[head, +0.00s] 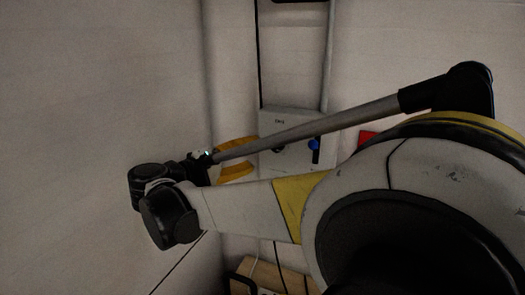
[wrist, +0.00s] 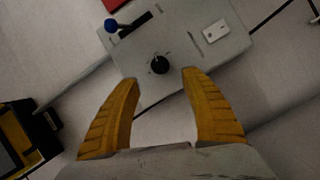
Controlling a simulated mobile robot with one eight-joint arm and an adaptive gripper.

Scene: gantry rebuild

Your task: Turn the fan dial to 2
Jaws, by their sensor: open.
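The fan dial is a round black knob (wrist: 160,64) on a light grey control box (wrist: 205,58) in the wrist view. A small white mark shows on the knob, but I cannot read which number it points to. My gripper (wrist: 160,75) is open, its two yellow fingers apart on either side below the knob, and I see no contact. In the head view the grey box (head: 289,118) is on the wall, partly hidden behind my arm. The yellow fingers (head: 237,158) show just left of the box.
A lever with a blue ball (wrist: 111,25) sits in a black slot on the box. A white switch plate (wrist: 215,31) is at its other end. A black and yellow object (wrist: 28,140) stands at lower left. A red item (head: 367,137) is right of the box.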

